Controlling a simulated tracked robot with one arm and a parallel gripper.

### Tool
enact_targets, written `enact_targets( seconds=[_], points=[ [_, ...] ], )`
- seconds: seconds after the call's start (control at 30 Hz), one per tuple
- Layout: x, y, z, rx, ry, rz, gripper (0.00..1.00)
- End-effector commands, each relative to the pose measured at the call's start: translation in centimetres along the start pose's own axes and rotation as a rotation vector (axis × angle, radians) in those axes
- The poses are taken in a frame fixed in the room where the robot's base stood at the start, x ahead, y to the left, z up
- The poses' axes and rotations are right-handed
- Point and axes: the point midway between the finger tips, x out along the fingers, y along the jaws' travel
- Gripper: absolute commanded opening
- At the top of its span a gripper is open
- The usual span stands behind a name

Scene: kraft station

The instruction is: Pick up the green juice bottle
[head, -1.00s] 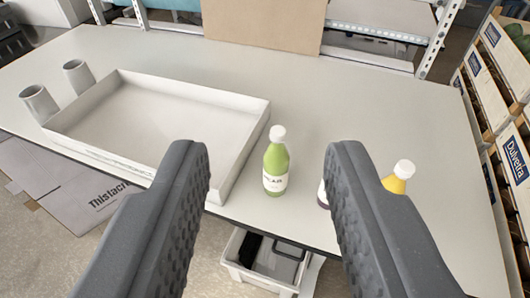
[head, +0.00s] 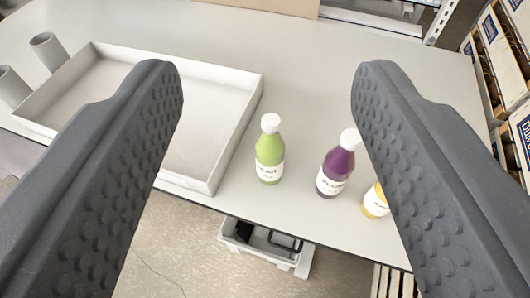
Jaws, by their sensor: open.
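The green juice bottle (head: 269,152) stands upright on the grey table, with a white cap and a white label. It is close to the right wall of the white tray. My gripper (head: 267,85) is open and empty, its two dark fingers spread wide in the foreground. In the picture the bottle shows in the gap between the fingers, and neither finger touches it.
A purple bottle (head: 337,166) stands right of the green one. A yellow bottle (head: 375,202) is partly hidden by my right finger. The empty white tray (head: 246,117) lies left. Two grey cups (head: 48,50) stand beyond it. The table (head: 330,80) is clear behind the bottles.

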Motion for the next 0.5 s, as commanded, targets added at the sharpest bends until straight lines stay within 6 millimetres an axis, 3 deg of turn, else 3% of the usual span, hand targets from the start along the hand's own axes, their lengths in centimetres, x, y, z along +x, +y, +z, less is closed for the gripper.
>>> enact_targets(
  seconds=[0.13,0.23,0.4,0.5],
  points=[
    [4.6,-1.4,1.1,0.011,-0.045,-0.034,0.52],
    [8.5,-2.6,3.1,0.028,-0.083,-0.055,0.52],
    [14.0,-3.7,8.2,0.058,-0.150,-0.045,0.52],
    [16.0,-3.6,11.5,0.068,-0.186,-0.015,0.52]
  ],
)
